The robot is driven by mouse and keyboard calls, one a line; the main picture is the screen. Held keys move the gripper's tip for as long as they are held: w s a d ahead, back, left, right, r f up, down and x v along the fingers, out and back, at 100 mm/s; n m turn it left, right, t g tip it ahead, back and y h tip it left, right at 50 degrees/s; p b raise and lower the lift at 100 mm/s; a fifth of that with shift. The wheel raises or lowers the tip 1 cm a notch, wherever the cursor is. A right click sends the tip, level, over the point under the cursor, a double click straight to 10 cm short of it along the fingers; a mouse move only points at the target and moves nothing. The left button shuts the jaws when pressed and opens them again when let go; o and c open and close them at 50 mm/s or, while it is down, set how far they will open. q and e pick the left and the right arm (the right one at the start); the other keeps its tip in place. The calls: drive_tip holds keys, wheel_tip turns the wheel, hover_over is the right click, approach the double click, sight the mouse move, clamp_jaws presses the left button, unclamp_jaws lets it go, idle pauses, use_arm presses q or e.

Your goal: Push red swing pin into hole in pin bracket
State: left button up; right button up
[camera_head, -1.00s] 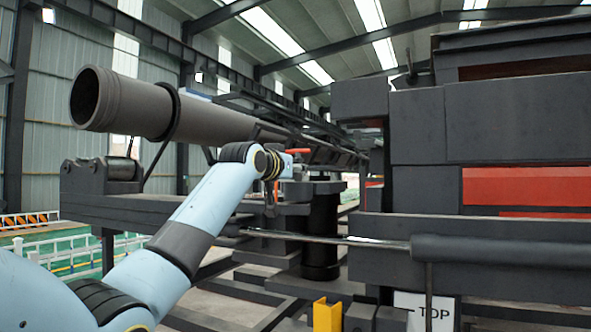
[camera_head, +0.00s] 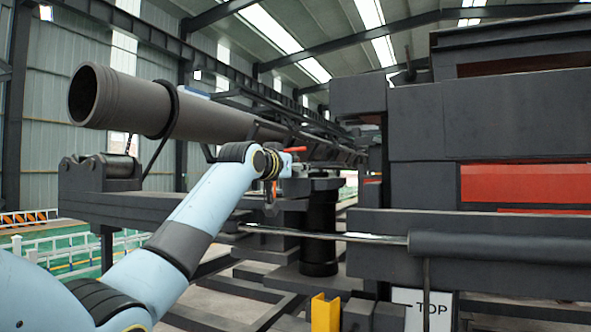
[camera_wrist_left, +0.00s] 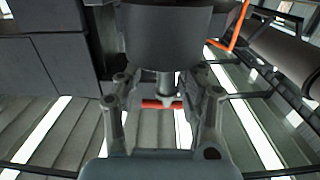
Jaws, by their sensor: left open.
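A short red bar (camera_wrist_left: 160,104) crosses a grey upright rod in the left wrist view; it looks like the red swing pin. A dark rounded block (camera_wrist_left: 165,38) sits directly above the rod and may be the pin bracket; no hole shows. My left gripper (camera_wrist_left: 162,85) is open, with one finger on each side of the rod and red bar. I cannot tell whether a finger touches them. In the head view a small red piece (camera_head: 295,149) shows just past my left wrist, whose fingers are mostly hidden there. My right gripper is not in view.
A large grey pipe (camera_head: 135,103) runs above and behind my left arm. Dark stacked blocks (camera_head: 415,125) with red panels stand on the right. A thin metal rod (camera_head: 320,236) and dark beams lie below my wrist. An orange bar (camera_wrist_left: 236,27) shows in the wrist view.

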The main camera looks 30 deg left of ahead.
use_arm(q)
drive_tip(key=shift+f, duration=0.4)
drive_tip(key=shift+s, duration=0.3)
drive_tip(key=s+r, duration=0.1)
drive_tip(key=s, duration=1)
drive_tip(key=shift+s+d, duration=0.2)
drive_tip(key=shift+d, duration=0.1)
